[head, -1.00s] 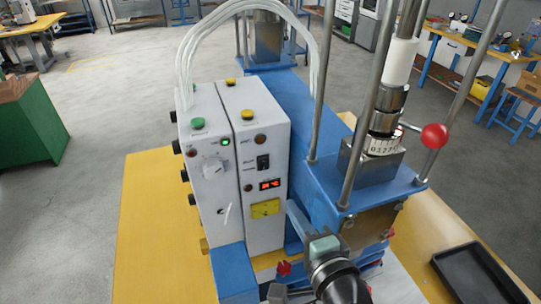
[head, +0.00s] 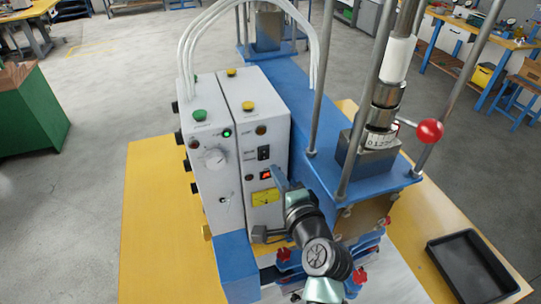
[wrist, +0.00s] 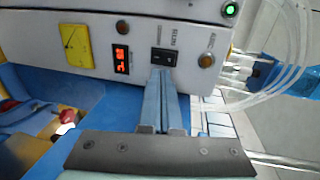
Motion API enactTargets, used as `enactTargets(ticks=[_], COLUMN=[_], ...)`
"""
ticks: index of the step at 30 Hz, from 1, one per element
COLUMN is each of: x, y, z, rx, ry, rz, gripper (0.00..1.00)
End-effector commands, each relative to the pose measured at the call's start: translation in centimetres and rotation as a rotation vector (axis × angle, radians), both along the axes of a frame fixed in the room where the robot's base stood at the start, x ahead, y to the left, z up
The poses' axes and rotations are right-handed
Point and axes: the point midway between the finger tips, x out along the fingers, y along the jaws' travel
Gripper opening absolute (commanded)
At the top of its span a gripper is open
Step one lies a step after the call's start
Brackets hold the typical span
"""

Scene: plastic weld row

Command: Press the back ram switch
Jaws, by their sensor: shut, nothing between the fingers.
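A black rocker switch (head: 263,152) sits on the front of the right control box (head: 262,215), above a red lit display. It also shows in the wrist view (wrist: 164,57), just beyond my fingertips. I take it as the back ram switch, but its label is too small to read surely. My gripper (head: 277,174) is shut and empty, its fingers pointing at the panel just below the switch. In the wrist view the closed fingers (wrist: 161,74) end right at the switch's lower edge. I cannot tell whether they touch it.
The left control box (head: 215,160) has a green button (head: 199,116), a dial and a small toggle. The blue press frame (head: 325,180) with metal rods and a red-knobbed lever (head: 430,131) stands close on the right. A black tray (head: 472,266) lies at lower right.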

Motion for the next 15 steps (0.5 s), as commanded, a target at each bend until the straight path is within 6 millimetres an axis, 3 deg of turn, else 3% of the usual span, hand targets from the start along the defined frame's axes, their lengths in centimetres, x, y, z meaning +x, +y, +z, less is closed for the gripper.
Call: enactTargets(ticks=[6,15], x=[2.9,4.3], y=[0.9,1.4], z=[0.4,0.3], rx=[-0.002,0.000], ry=[0.000,0.001], rz=[0.001,0.000], gripper=[0.00,0.00])
